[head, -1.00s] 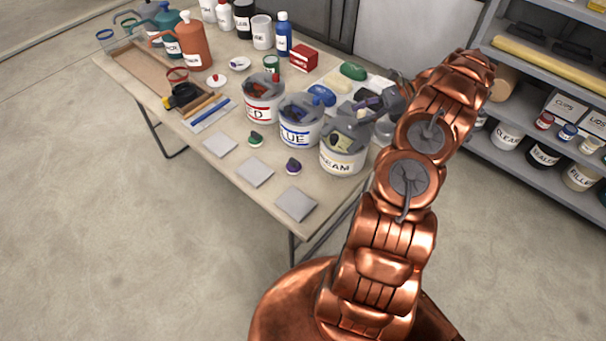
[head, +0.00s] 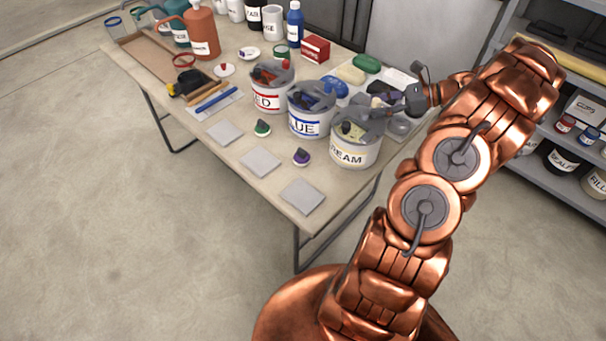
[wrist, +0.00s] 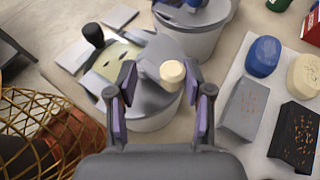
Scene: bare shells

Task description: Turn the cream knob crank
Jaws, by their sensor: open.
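The cream tin (head: 352,155) stands near the right side of the table, its label partly readable as "EAM". Its grey lid carries a crank with a round cream knob (wrist: 173,73). In the wrist view the knob appears between the two purple-padded fingers of my gripper (wrist: 160,78), closer to the right one. The gripper is open, with a gap on both sides of the knob. I cannot tell whether the fingertips are down at knob height. In the head view my gripper (head: 372,102) is over the tin's far right side, and the knob is hard to make out.
The blue tin (head: 307,125) stands close left of the cream tin, with the red tin (head: 265,100) beyond it. Soap-like blocks (wrist: 263,57) and grey and black blocks lie to the right in the wrist view. Grey squares (head: 302,197) lie along the table's front edge.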

